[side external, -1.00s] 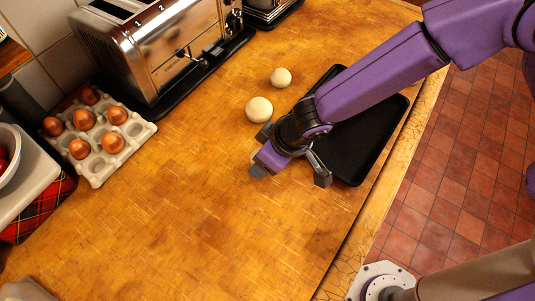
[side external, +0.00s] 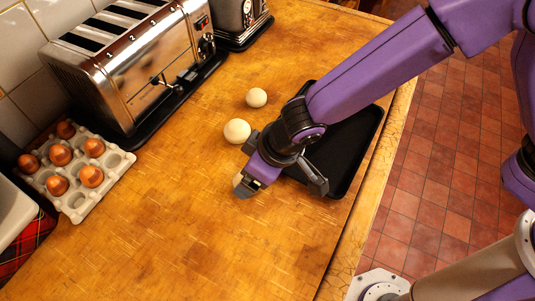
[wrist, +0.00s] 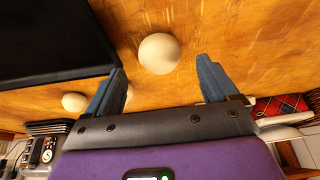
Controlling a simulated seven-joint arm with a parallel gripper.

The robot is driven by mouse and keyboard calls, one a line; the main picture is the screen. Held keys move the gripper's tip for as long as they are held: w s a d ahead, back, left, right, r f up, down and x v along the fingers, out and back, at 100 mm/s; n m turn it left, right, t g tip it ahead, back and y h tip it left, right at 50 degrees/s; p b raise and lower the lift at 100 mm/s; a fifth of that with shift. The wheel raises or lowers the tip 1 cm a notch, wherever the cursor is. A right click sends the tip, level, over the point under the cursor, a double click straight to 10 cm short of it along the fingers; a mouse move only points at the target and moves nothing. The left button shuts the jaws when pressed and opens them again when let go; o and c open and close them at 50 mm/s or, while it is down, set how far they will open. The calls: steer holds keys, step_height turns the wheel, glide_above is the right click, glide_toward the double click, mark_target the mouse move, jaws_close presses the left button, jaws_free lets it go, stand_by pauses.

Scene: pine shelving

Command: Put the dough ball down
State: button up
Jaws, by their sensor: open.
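My gripper (side external: 284,160) is low over the wooden counter, beside the near left part of the dark tray. Its fingers are spread, with a gap between them in the wrist view (wrist: 160,68). A pale round dough ball (wrist: 159,50) sits on the wood in line with that gap, with clear space to each finger. In the side view only a pale sliver of it (side external: 238,180) shows past my gripper. A second ball (side external: 237,131) and a smaller-looking third (side external: 256,97) rest on the counter beyond. In the wrist view one is partly hidden by the left finger.
The black tray (side external: 357,145) lies under my arm near the counter's right edge. A chrome toaster (side external: 135,65) stands at the back left. An egg carton (side external: 76,199) with several brown eggs is at the left. The front counter is clear.

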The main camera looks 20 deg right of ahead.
steer(key=v, duration=0.7)
steer(key=shift+r, duration=0.2)
steer(key=shift+s+d, duration=0.1)
steer(key=s+d+r, duration=0.1)
steer(key=s+d, duration=0.1)
steer(key=d, duration=0.8)
steer(key=s+d+r+n+g+h, duration=0.1)
steer(key=s+d+r, duration=0.1)
steer(key=d, duration=0.8)
steer(key=s+d+r+n+h, duration=0.1)
steer(key=s+d, duration=0.2)
steer(key=d, duration=0.7)
steer(key=shift+r+g, duration=0.2)
steer(key=shift+g, duration=0.2)
steer(key=shift+o, duration=0.4)
steer(key=s+d+n+g, duration=0.1)
steer(key=s+d, duration=0.5)
steer(key=d, duration=0.2)
steer(key=shift+s+d+n+h, duration=0.3)
steer(key=shift+d+h, duration=0.1)
